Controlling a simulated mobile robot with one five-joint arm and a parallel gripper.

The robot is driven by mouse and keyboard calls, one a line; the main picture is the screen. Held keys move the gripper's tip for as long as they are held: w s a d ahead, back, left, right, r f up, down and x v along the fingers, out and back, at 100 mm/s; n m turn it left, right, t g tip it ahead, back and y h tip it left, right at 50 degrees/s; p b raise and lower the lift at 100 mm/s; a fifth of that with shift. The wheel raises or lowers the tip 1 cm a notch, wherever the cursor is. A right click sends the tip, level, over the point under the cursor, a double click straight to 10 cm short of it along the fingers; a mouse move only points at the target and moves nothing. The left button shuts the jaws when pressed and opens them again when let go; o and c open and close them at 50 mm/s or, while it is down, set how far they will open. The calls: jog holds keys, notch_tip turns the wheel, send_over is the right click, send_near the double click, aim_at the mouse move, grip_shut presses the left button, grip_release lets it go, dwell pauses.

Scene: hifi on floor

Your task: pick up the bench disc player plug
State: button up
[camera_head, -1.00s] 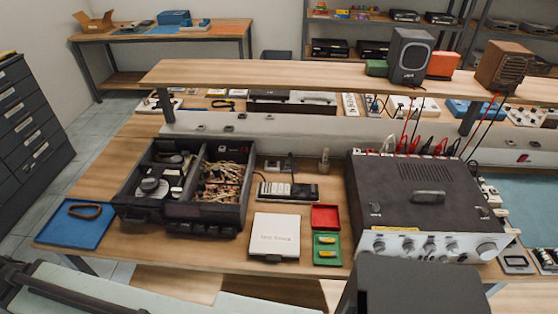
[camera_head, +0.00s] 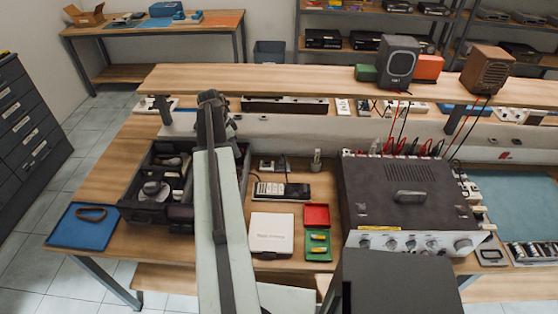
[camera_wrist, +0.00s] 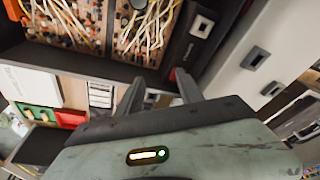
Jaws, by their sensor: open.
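The open black case of the disc player (camera_head: 150,212) stands on the bench, with bare circuit boards inside. My arm hides its right half in the head view. The case wall (camera_wrist: 110,66) and wired boards also show in the wrist view. My gripper (camera_head: 211,98) reaches over the case to the pale trunking at the back. In the wrist view my gripper (camera_wrist: 160,92) is open, with nothing between its fingers. Small dark socket-like fittings (camera_wrist: 255,58) sit on the trunking, to the right of the fingers. I cannot tell which piece is the disc player plug.
A white box (camera_head: 271,232), a red tray (camera_head: 316,215) and a green tray (camera_head: 318,246) lie right of my arm. A large amplifier (camera_head: 410,200) stands further right.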

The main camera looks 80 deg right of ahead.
aim_at(282, 159)
jog(key=s+d+m, duration=0.1)
jog(key=s+m, duration=0.1)
jog(key=s, duration=0.4)
jog(key=s+d+m+y, duration=0.1)
jog(key=s+m, duration=0.1)
jog(key=s, duration=0.4)
jog(key=s+d+m, duration=0.2)
jog(key=s, duration=0.4)
jog(key=shift+f+t+y, duration=0.25)
jog(key=shift+t+y, duration=0.05)
notch_tip(282, 159, down, 3)
jog(key=b, duration=0.3)
jog(key=f+b, duration=0.5)
jog(key=shift+s+d, duration=0.2)
jog(key=shift+s, duration=0.1)
jog(key=shift+r, duration=0.15)
grip_shut()
